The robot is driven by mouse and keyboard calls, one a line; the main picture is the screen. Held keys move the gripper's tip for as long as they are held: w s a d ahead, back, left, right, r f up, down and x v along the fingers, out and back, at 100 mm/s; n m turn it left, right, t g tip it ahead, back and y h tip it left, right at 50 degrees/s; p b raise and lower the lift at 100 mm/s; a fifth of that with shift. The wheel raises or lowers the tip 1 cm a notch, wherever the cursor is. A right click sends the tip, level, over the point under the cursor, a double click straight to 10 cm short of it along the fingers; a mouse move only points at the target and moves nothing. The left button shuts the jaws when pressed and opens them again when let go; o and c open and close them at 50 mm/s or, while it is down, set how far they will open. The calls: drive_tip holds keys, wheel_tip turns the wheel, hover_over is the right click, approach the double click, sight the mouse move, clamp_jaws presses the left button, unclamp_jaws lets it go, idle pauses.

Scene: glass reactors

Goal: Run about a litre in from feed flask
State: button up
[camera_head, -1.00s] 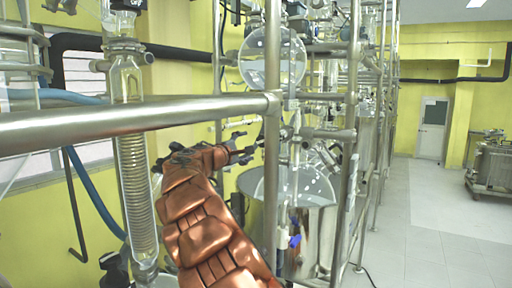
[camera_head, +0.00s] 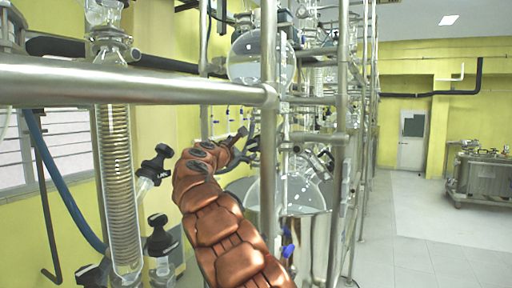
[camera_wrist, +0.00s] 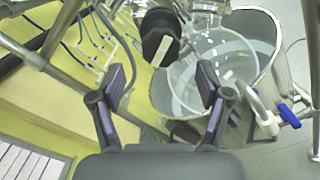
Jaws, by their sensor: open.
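A round glass flask (camera_head: 262,60), likely the feed flask, hangs in the frame at upper centre, with clear liquid in its lower part. Below it, a large glass vessel (camera_head: 290,192) sits in a steel bath; it also shows in the wrist view (camera_wrist: 225,65). My gripper (camera_head: 243,146) is below and slightly left of the flask. In the wrist view my gripper (camera_wrist: 162,84) is open and empty. A black knob (camera_wrist: 160,38) with a white pointer stands beyond and between its fingertips, apparently apart from them. The knob cannot be made out clearly in the head view.
A coiled glass condenser (camera_head: 116,180) is at left. Blue-handled valves (camera_wrist: 288,115) show at right in the wrist view.

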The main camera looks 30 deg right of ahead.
sight(251, 145)
drive_tip(key=shift+p+x, duration=1.3)
drive_tip(key=shift+x, duration=1.8)
drive_tip(key=shift+w+d, duration=0.15)
drive_tip(key=shift+d, duration=0.2)
drive_tip(key=c, duration=1.2)
